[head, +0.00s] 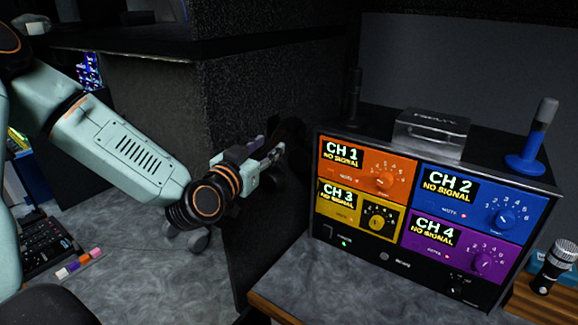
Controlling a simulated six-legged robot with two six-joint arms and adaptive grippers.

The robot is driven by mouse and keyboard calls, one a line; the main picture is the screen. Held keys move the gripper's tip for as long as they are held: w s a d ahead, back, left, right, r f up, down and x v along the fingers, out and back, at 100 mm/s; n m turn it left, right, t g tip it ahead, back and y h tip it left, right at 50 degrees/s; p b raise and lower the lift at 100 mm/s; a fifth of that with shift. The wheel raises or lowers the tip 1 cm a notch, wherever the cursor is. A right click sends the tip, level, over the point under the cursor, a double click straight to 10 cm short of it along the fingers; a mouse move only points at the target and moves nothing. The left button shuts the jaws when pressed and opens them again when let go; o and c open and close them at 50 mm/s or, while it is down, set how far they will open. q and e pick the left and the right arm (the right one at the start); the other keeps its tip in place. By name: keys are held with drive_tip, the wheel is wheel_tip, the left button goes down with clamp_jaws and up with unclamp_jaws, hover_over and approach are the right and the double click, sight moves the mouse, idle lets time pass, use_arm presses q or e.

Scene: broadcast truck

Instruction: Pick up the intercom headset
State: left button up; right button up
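My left gripper (274,149) reaches in from the left, in front of the dark corner between the black speckled cabinet and the intercom unit. Its fingers are small and partly lost against the dark background, so I cannot tell whether they are open or shut. A black shape (294,137) lies at or just beyond the fingertips. It could be the intercom headset, but it is too dark to be sure, and I cannot tell whether the fingers touch it. No other headset is clearly visible. My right gripper is not in view.
The intercom unit (420,205) with coloured channel panels stands on the right, bearing a silver box (432,133) and a blue-based stand (532,150). A microphone (558,265) stands at the lower right. The black cabinet (265,90) rises behind my gripper.

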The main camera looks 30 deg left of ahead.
sight(274, 139)
use_arm(q)
drive_tip(key=shift+w, duration=0.4)
drive_tip(key=w, duration=0.1)
drive_tip(key=w+a, duration=0.1)
drive_tip(key=w, duration=0.1)
drive_tip(key=shift+w, duration=0.5)
drive_tip(key=shift+w+d+r, duration=0.1)
drive_tip(key=shift+d+r, duration=0.05)
drive_tip(key=shift+d, duration=0.2)
drive_tip(key=shift+a, duration=0.4)
drive_tip(key=c, duration=0.4)
drive_tip(key=shift+d, duration=0.35)
clamp_jaws()
drive_tip(key=shift+a, duration=0.3)
drive_tip(key=shift+d, duration=0.2)
